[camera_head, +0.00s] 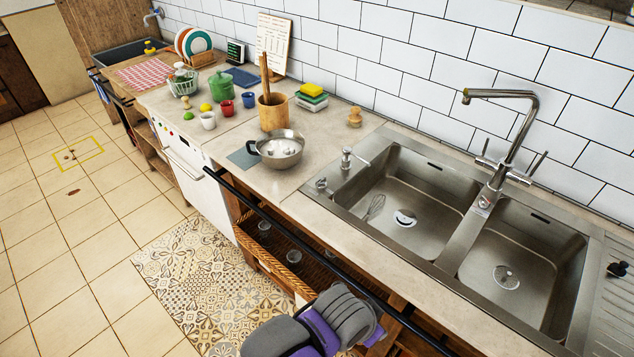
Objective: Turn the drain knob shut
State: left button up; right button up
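The steel double sink (458,232) fills the right of the head view, with two basins side by side. A small chrome knob (321,184) stands on the sink's left ledge. A small round dial with a red mark (483,203) sits at the foot of the tall tap (508,140), between the basins. I cannot tell which of these is the drain knob, nor its setting. The left basin has a drain (404,218) and the right one another drain (506,277). Neither gripper shows; only a grey and purple part of my arm shows at the bottom.
A whisk (375,207) lies in the left basin. A soap pump (347,158) stands on the ledge. A metal pan (279,152) sits on the counter left of the sink. A black rail (300,243) runs along the counter front. A dark object (617,269) is at the right edge.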

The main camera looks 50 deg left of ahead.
aim_at(321, 184)
jog(key=j+u, duration=0.1)
jog(key=u, duration=1.7)
